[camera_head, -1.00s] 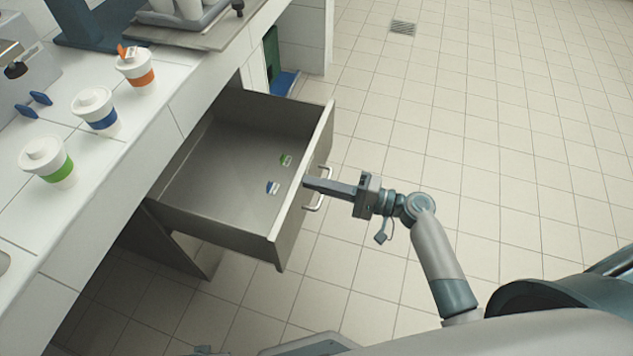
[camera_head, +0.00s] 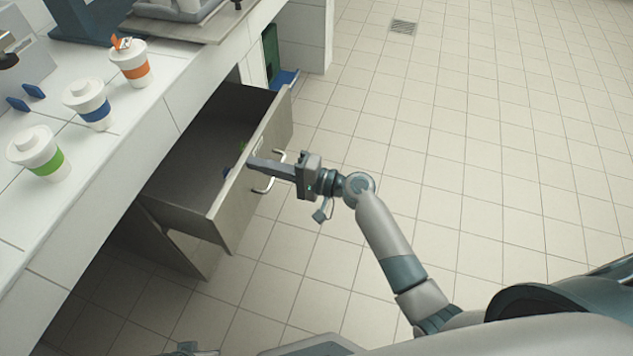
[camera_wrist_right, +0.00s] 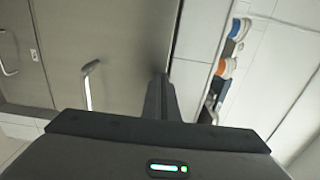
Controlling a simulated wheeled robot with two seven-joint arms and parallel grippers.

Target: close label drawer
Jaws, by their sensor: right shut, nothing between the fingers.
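The grey label drawer (camera_head: 186,213) sticks partway out of the cabinet under the white counter in the head view. Its front panel carries a metal handle (camera_head: 270,184), which also shows in the right wrist view (camera_wrist_right: 87,84). My right gripper (camera_head: 252,163) is shut and empty, its fingertips at the drawer front beside the handle, seemingly touching the panel. In the wrist view the fingers (camera_wrist_right: 162,95) point at the drawer front. Small blue and green labels lie inside the drawer, now mostly hidden by its front. My left gripper is not clearly visible.
On the counter (camera_head: 110,150) stand three lidded white cups with a green band (camera_head: 40,154), a blue band (camera_head: 88,104) and an orange band (camera_head: 131,64). Tiled floor (camera_head: 470,180) to the right is clear. A dark green item stands under the counter beyond the drawer.

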